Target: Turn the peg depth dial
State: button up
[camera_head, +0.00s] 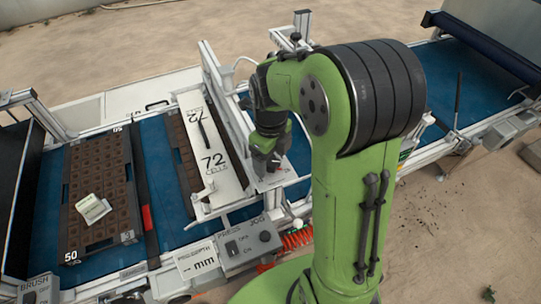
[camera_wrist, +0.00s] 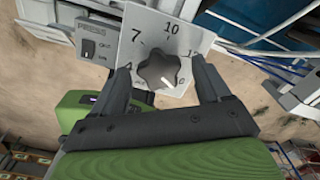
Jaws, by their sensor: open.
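The dial is a dark, lobed knob (camera_wrist: 158,70) on a pale plate (camera_wrist: 135,38) in the wrist view. The plate carries printed numbers, with 4, 7 and 10 readable and others on the right partly hidden. A small light mark shows on the knob's lower right edge. My gripper (camera_wrist: 160,78) is open, with one dark finger on each side of the knob; I cannot tell whether either finger touches it. In the head view my gripper (camera_head: 266,158) is over the machine's middle, and the dial cannot be made out there.
A PRESS JOG control box (camera_head: 245,246) and a sign reading mm (camera_head: 200,262) are on the machine's front edge. A dark cell tray (camera_head: 98,190) with a packet (camera_head: 93,208) lies on the blue belt (camera_head: 160,165) at left.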

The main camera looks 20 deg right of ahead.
aim_at(271, 161)
notch_tip(271, 161, up, 16)
jog(key=p, duration=0.2)
jog(key=shift+f, duration=0.15)
